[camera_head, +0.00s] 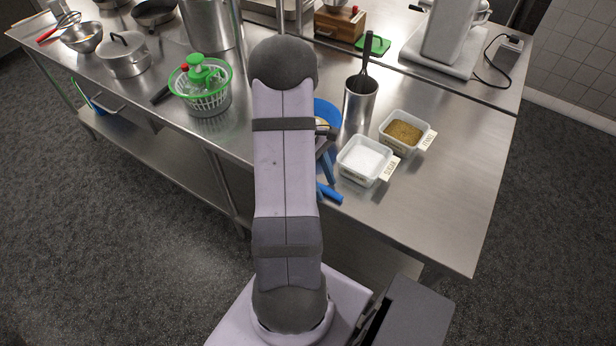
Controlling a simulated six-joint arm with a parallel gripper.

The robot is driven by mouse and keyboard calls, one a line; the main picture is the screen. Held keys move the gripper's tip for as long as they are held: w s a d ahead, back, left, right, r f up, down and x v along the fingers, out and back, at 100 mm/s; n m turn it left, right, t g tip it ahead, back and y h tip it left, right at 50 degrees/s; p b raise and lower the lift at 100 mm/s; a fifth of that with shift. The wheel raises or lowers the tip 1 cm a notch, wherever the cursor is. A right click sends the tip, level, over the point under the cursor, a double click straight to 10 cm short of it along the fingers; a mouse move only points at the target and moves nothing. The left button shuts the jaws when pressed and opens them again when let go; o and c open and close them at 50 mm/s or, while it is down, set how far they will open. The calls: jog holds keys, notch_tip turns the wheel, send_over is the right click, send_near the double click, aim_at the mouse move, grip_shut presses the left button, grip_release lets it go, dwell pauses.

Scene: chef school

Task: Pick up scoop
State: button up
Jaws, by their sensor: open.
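My gripper (328,178) is mostly hidden behind my own upper arm link. Blue finger-like parts show at the link's right edge, apart from each other and just left of the sugar tub, and the gripper is open. I cannot make out a scoop for certain. A dark long-handled utensil (365,54) stands in a tall metal cylinder (360,106), with its lower end hidden inside. A rounded blue shape (327,112) shows partly beside my arm; I cannot tell what it is. The gripper is apart from the cylinder.
A white sugar tub (349,172) and a tub of brown grains (390,145) stand on the steel table (440,215). A green-rimmed salad spinner (205,103), pots and bowls stand left. A mixer (440,50) stands back right. The table's front right is clear.

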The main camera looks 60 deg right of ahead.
grip_shut()
jog(key=shift+r, duration=0.1)
